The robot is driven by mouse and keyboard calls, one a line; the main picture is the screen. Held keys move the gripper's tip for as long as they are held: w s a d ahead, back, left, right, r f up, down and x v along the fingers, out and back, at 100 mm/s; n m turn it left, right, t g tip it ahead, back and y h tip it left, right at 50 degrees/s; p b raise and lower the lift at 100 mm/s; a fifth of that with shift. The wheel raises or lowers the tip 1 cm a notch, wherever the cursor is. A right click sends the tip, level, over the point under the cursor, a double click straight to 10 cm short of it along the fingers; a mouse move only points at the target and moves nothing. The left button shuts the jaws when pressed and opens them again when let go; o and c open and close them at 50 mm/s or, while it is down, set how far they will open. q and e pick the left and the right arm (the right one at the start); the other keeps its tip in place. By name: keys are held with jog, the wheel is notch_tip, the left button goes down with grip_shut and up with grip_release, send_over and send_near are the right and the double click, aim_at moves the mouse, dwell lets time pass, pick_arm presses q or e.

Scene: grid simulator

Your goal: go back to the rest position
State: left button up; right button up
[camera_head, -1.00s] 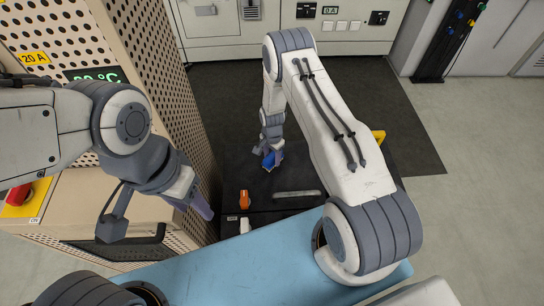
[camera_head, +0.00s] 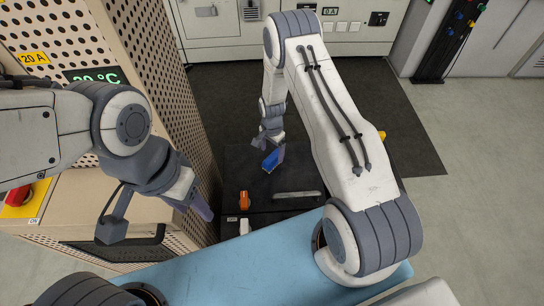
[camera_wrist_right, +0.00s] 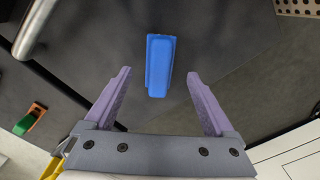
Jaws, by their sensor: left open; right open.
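My right gripper (camera_head: 273,155) is open above the dark surface, beside a blue block (camera_head: 269,162) in the head view. In the right wrist view, my right gripper (camera_wrist_right: 160,100) has its two purple fingers spread wide, with nothing between them touching. The blue block (camera_wrist_right: 160,65) lies on the dark surface ahead of the fingertips, apart from both. My left gripper (camera_head: 198,205) hangs beside the perforated cabinet; its fingers are seen from the side and hold nothing visible.
The perforated cabinet (camera_head: 165,80) stands close to my left arm. A light blue surface (camera_head: 250,270) is in front.

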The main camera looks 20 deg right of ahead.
notch_tip(320, 180, up, 6)
jog(key=shift+f, duration=0.15)
jog(key=shift+a+r, duration=0.1)
jog(key=shift+r, duration=0.15)
jog(key=s+a+r+n+p, duration=0.1)
jog(key=s+a+r+n, duration=0.25)
jog(key=r, duration=0.45)
jog(key=s+a+r+n+p, duration=0.2)
jog(key=a+r, duration=0.3)
jog(key=r, duration=0.2)
jog(key=s+a+r+n+p, duration=0.1)
jog(key=s+a+r+n, duration=0.25)
jog(key=r, duration=0.45)
jog(key=s+a+r+n+p, duration=0.1)
jog(key=s+r+n, duration=0.4)
jog(key=s, duration=0.5)
jog(key=s+a+r+n+y+p, duration=0.1)
jog(key=s+a+r+n+p, duration=0.1)
jog(key=s+r+n, duration=0.3)
jog(key=s+r+p, duration=0.1)
jog(key=s+r, duration=0.2)
jog(key=s, duration=0.2)
jog(key=shift+r, duration=0.35)
jog(key=shift+s+a, duration=0.1)
